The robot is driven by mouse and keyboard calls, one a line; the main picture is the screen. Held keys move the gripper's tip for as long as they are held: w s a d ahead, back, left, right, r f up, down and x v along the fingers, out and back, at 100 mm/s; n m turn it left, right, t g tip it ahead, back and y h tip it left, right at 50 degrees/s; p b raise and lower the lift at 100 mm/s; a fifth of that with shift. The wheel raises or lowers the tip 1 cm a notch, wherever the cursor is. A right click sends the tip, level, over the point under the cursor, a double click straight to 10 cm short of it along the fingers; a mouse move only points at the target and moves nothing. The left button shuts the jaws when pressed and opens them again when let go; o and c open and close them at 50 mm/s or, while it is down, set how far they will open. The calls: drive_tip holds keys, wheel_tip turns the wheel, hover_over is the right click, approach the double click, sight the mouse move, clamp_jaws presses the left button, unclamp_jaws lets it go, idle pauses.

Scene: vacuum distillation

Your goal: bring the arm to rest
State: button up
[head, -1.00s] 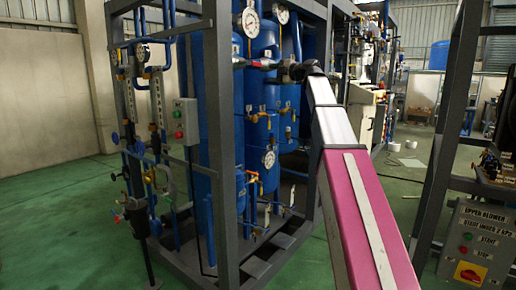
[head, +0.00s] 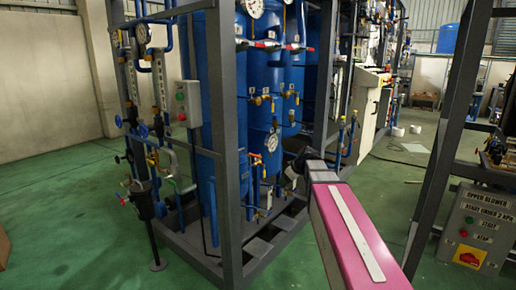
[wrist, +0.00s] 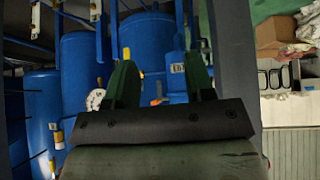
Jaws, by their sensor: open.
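My gripper (wrist: 160,62) shows in the wrist view with its two dark green fingers apart and nothing between them. Blue tanks lie behind the fingers in that view. In the head view my arm reaches up from the bottom right, and its dark end (head: 294,174) is small and low in front of the skid's blue tanks (head: 225,85). The finger state cannot be made out in the head view.
The grey skid frame (head: 222,150) with valves and gauges stands close to my arm's end. A grey control box (head: 477,230) stands at the right on a dark frame. Green floor (head: 50,215) is open at the left.

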drive_tip(key=s+d+f+m+g+h, duration=0.2)
drive_tip(key=s+f+m, duration=0.3)
drive_tip(key=s+f, duration=0.5)
drive_tip(key=s+d+f+m+g+h, duration=0.3)
drive_tip(key=s+d+f+m, duration=0.1)
drive_tip(key=s+f, duration=0.7)
drive_tip(key=shift+s+f+m, duration=0.25)
drive_tip(key=shift+f+m, duration=0.1)
drive_tip(key=shift+m, duration=0.05)
drive_tip(key=shift+d, duration=0.1)
